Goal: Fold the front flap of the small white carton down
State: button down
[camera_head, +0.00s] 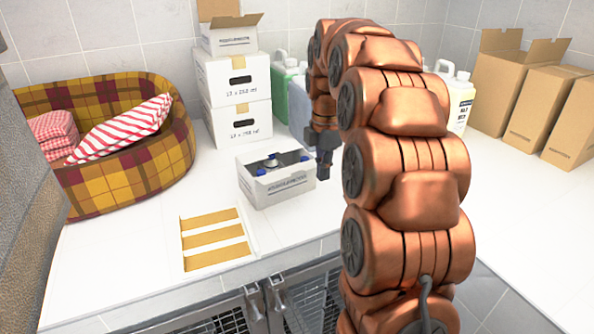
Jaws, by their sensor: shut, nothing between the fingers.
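The small white carton (281,188) stands on the white counter in the middle of the view. Its top is open, and items with blue caps (261,172) show inside. Printed text shows on its front side. I cannot clearly tell the front flap from the front wall. My gripper (325,170) points down just beside the carton's right end, shut and empty. I cannot tell whether it touches the carton. My copper arm fills the right middle and hides the counter behind it.
Stacked white boxes (237,119) stand behind the carton, with jugs (300,103) to their right. A plaid pet bed (128,175) holds striped towels at left. Yellow strips (214,238) lie front left. Brown cartons (517,108) stand at right. Wire kennel doors (309,300) are below the counter edge.

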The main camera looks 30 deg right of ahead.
aim_at(310, 166)
jog(key=shift+f, duration=0.1)
jog(key=shift+f+b, duration=0.8)
jog(key=shift+f, duration=0.8)
jog(key=shift+w, duration=0.15)
jog(key=shift+w+p, duration=0.8)
jog(key=shift+w, duration=1.9)
jog(key=shift+r, duration=0.2)
jog(key=shift+w+r+p, duration=0.25)
jog(key=shift+r+p, duration=0.2)
jog(key=shift+r, duration=0.4)
jog(key=shift+w+r+p, duration=0.25)
jog(key=shift+r+p, duration=0.25)
jog(key=shift+r, duration=0.35)
jog(key=shift+w+r+p, duration=0.25)
jog(key=shift+r+p, duration=0.2)
jog(key=shift+r, duration=0.4)
